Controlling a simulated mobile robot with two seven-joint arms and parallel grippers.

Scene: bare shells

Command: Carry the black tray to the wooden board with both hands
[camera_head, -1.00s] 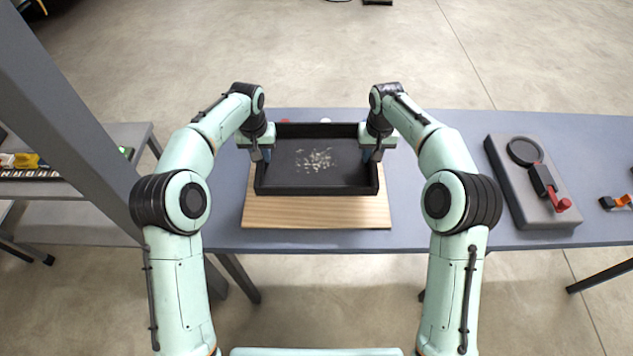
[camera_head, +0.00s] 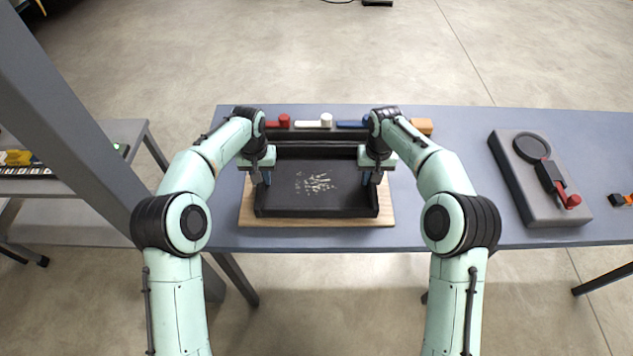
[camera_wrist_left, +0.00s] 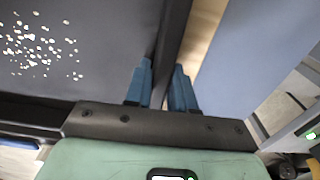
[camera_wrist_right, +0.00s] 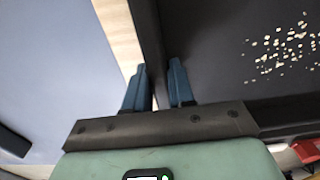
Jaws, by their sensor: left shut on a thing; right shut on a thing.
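The black tray (camera_head: 290,210) is over the wooden board (camera_head: 392,215) in the head view, with small pale bits (camera_head: 316,183) in it. The board shows at the front and on both sides of the tray. I cannot tell whether the tray touches it. My left gripper (camera_head: 262,179) is shut on the tray's left wall, which also shows between its blue fingers in the left wrist view (camera_wrist_left: 172,55). My right gripper (camera_head: 371,178) is shut on the right wall, which also shows in the right wrist view (camera_wrist_right: 148,45).
Behind the tray on the grey-blue table (camera_head: 445,235) are a red item (camera_head: 283,121), a white item (camera_head: 326,120), a blue item (camera_head: 352,124) and an orange block (camera_head: 422,126). A grey fixture (camera_head: 540,180) stands on the right. A grey post (camera_head: 70,120) rises at the left.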

